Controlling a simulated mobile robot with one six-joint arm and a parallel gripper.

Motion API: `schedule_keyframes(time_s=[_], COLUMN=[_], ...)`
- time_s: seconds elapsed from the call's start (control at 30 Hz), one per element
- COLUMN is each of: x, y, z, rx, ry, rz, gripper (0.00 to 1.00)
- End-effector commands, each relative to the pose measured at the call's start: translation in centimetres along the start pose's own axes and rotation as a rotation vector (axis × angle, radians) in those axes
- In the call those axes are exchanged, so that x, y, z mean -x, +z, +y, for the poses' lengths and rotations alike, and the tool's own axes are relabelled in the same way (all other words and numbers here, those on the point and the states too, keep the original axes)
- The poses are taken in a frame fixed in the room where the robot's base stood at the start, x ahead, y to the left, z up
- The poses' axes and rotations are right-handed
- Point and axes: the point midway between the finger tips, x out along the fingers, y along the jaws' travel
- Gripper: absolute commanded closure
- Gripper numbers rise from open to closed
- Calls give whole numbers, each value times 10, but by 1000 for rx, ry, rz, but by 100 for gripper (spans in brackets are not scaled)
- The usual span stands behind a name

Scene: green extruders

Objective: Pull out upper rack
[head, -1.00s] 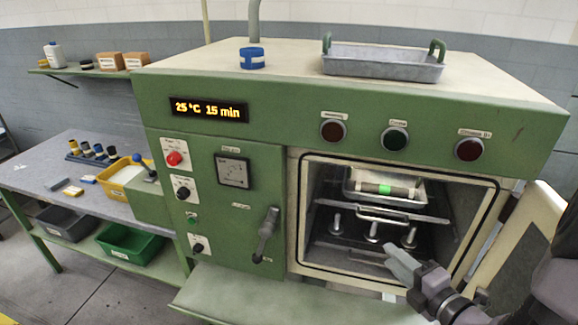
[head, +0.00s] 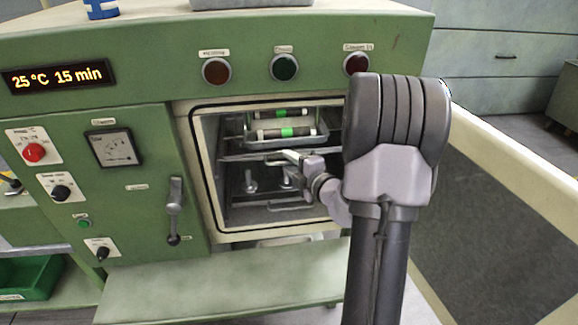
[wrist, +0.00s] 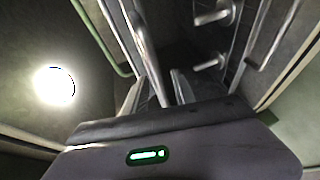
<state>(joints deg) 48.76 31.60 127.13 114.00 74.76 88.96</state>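The upper rack (head: 235,157) sits inside the open green oven, and its front edge is partly hidden by my gripper (head: 290,156). The bar looks like the rack's front handle. I cannot tell whether the fingers touch it.
A lower rack with a front handle (head: 290,207) and metal posts (head: 250,182) are below. The open oven door (head: 510,170) stands to the right of my arm. A green shelf (head: 220,285) juts out below the oven opening.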

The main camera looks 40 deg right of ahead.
Motion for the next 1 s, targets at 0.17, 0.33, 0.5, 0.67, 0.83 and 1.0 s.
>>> schedule_keyframes(time_s=[0.17,0.33,0.5,0.67,0.83,1.0], x=[-6,-6,-5,-5,-5,-5], y=[0,0,0,0,0,0], z=[0,0,0,0,0,0], rx=[1,1,1,1,1,1], ry=[0,0,0,0,0,0], rz=[1,0,0,1,1,1], gripper=[67,69,100,100,100,100])
